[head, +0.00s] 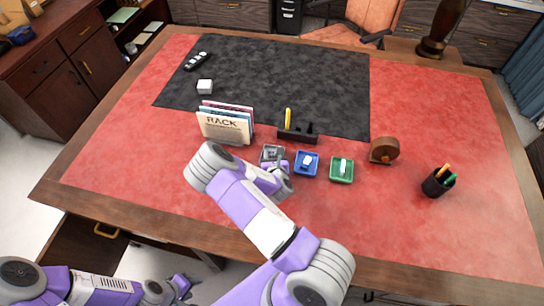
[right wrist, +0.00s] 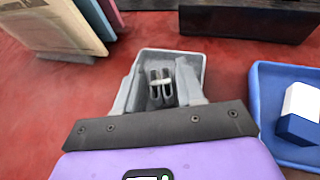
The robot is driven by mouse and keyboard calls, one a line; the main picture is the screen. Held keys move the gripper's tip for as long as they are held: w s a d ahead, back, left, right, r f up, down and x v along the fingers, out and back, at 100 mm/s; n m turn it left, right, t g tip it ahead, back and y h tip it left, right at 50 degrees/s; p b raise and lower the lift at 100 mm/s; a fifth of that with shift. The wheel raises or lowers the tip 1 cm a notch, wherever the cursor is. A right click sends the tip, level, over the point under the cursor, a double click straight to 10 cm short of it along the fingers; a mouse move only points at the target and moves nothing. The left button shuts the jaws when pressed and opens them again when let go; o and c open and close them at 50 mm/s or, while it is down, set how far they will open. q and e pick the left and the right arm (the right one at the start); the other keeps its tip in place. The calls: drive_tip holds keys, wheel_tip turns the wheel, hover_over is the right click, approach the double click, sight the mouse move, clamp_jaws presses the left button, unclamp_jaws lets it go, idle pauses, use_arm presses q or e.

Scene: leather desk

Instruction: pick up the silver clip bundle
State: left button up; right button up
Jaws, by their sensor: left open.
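The silver clip bundle (right wrist: 161,84) stands in a small grey tray (right wrist: 172,56); in the head view the tray (head: 271,150) is partly hidden by my right arm. My right gripper (right wrist: 160,92) is over this tray, its fingers apart on either side of the clip bundle, with gaps between. In the head view my right gripper (head: 276,167) is partly covered by its own wrist. My left gripper (head: 181,288) is open and empty, low at the left, off the desk's front edge.
A blue tray (head: 306,164) with a white and blue item is close on the right, then a green tray (head: 341,170). A file rack (head: 225,124) stands behind left, a black pen holder (head: 297,134) behind. A wooden round object (head: 384,150) and pencil cup (head: 437,183) stand further right.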

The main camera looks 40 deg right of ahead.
drive_tip(key=shift+w, duration=0.1)
clamp_jaws()
